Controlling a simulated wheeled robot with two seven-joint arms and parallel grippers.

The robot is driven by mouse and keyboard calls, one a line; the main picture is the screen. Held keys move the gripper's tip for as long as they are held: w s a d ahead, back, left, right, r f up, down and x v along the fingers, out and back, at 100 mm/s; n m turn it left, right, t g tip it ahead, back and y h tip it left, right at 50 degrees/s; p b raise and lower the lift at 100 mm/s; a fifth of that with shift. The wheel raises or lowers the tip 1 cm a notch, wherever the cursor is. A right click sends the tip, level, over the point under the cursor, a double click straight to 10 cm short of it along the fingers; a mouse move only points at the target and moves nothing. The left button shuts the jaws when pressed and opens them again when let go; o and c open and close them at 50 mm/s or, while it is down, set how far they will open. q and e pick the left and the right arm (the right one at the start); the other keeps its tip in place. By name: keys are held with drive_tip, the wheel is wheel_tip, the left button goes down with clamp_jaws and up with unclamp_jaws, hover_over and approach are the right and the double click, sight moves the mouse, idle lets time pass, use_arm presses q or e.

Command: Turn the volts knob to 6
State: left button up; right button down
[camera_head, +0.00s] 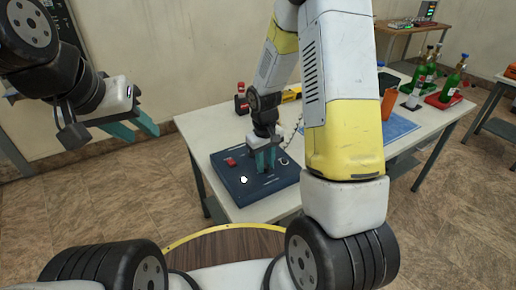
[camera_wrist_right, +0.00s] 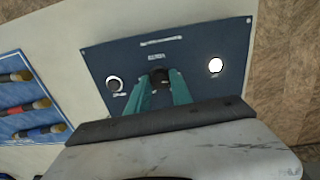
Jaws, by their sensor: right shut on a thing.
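The dark blue panel box (camera_head: 228,186) lies on the white table's near left part. In the right wrist view the panel (camera_wrist_right: 205,40) fills the upper middle. My right gripper (camera_head: 265,162) points down onto the panel, its teal fingers shut on a small black knob, which I take as the volts knob (camera_wrist_right: 157,74). The labels are too small to read, and the fingers partly hide the knob, so its setting does not show. My left gripper (camera_head: 138,130) hangs at the left, away from the table, with its teal fingers apart and nothing between them.
The panel also bears a red part (camera_head: 230,161), a white round part (camera_head: 243,180) and a ring-like part (camera_wrist_right: 114,84). Behind are a red and black item (camera_head: 241,100), an orange bottle (camera_head: 388,104), green bottles (camera_head: 449,85) and a blue mat (camera_head: 400,126). My right arm hides part of the table.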

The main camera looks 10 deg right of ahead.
sight(265, 167)
drive_tip(key=shift+n, duration=0.8)
drive_tip(key=c, duration=1.1)
unclamp_jaws()
drive_tip(key=shift+c, duration=0.2)
wheel_tip(265, 167, up, 8)
drive_tip(key=shift+s+a+f, duration=0.1)
drive_tip(key=shift+a, duration=0.05)
